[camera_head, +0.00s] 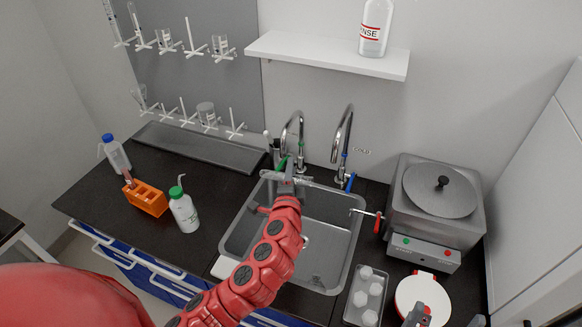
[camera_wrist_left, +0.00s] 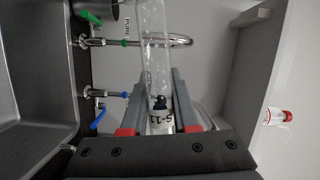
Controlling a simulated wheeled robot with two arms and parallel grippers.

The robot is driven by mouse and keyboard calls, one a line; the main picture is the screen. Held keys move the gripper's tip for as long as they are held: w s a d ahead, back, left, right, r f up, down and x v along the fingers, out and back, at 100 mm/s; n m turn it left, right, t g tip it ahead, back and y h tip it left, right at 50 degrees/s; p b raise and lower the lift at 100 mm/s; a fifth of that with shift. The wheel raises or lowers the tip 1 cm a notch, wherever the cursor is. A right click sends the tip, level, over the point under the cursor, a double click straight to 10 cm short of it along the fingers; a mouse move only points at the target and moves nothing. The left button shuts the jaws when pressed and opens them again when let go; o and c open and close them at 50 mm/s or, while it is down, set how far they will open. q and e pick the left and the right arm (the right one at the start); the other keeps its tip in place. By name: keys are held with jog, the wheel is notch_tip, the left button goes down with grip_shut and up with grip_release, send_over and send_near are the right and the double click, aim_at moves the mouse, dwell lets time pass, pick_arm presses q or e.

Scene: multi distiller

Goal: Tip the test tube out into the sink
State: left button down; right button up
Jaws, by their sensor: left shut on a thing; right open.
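My left gripper (camera_head: 286,184) is over the back part of the steel sink (camera_head: 303,240), near the taps. In the left wrist view the test tube (camera_wrist_left: 155,40) runs out between the fingers (camera_wrist_left: 158,85), with a label reading "S-11" near the palm. I cannot tell whether liquid is in it. My right gripper (camera_head: 420,313) is only partly visible at the bottom right, open, over a round white-topped device.
Two curved taps (camera_head: 342,135) stand behind the sink, close to the tube. An orange rack (camera_head: 146,198) and white wash bottle (camera_head: 183,211) stand left. A water bath (camera_head: 437,210) and a tray (camera_head: 366,297) are right. A shelf (camera_head: 330,57) hangs above.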

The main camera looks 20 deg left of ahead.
pick_arm(q)
jog(key=n+h+p, duration=0.1)
jog(key=n+p, duration=0.1)
jog(key=n, duration=0.2)
jog(key=n+g+h+p, duration=0.1)
jog(key=n+h+p, duration=0.1)
jog(key=n, duration=0.2)
jog(key=n+g+h+p, duration=0.1)
jog(key=n+h+p, duration=0.1)
jog(key=n, duration=0.3)
jog(key=shift+p, duration=0.45)
jog(key=shift+s+f, duration=0.1)
jog(key=shift+f, duration=0.05)
